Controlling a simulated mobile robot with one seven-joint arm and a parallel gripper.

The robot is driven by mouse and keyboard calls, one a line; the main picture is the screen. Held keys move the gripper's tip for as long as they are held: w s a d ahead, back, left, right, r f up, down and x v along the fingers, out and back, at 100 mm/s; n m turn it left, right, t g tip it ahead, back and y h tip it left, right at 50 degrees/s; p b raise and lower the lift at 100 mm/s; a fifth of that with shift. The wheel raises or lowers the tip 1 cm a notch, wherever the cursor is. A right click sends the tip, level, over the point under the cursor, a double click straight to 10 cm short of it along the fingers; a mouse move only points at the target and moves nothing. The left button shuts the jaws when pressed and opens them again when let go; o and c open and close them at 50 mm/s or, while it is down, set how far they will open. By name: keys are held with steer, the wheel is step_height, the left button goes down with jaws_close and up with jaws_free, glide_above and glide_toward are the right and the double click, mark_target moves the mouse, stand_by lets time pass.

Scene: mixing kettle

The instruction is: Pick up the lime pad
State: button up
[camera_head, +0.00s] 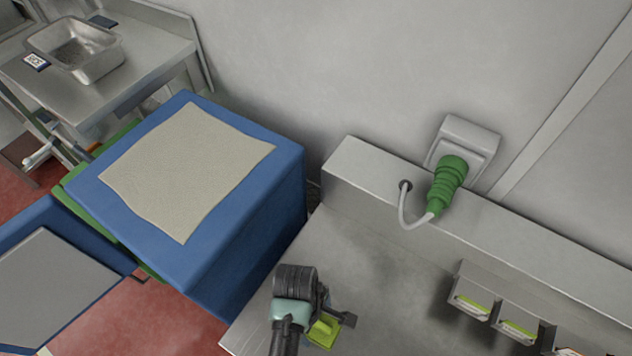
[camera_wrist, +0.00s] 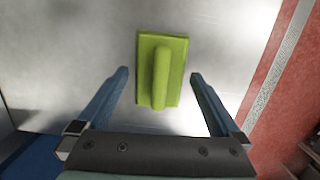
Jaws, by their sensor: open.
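The lime pad (camera_wrist: 174,72) is a flat rectangle with a raised rounded handle along its middle. In the wrist view it lies on a grey metal surface, between and ahead of the two fingers of my gripper (camera_wrist: 160,90). The fingers are spread apart, with nothing between them touching. In the head view the lime pad (camera_head: 322,333) shows low in the picture, partly hidden by my gripper (camera_head: 335,318) and wrist. I cannot tell how far the fingers are above the pad.
The metal table (camera_head: 385,275) is clear around the pad. Behind it are a raised ledge, a green plug (camera_head: 447,185) with a cable, and small labelled boxes (camera_head: 490,310) at right. A blue block (camera_head: 270,210) with a beige cloth (camera_head: 185,170) stands left. The floor is red.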

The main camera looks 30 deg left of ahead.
steer(key=shift+d+f, duration=0.1)
steer(key=shift+f, duration=0.3)
steer(key=c, duration=1.1)
steer(key=shift+r, duration=0.1)
step_height(320, 180, up, 10)
steer(key=shift+f+b, duration=0.1)
steer(key=shift+b, duration=0.3)
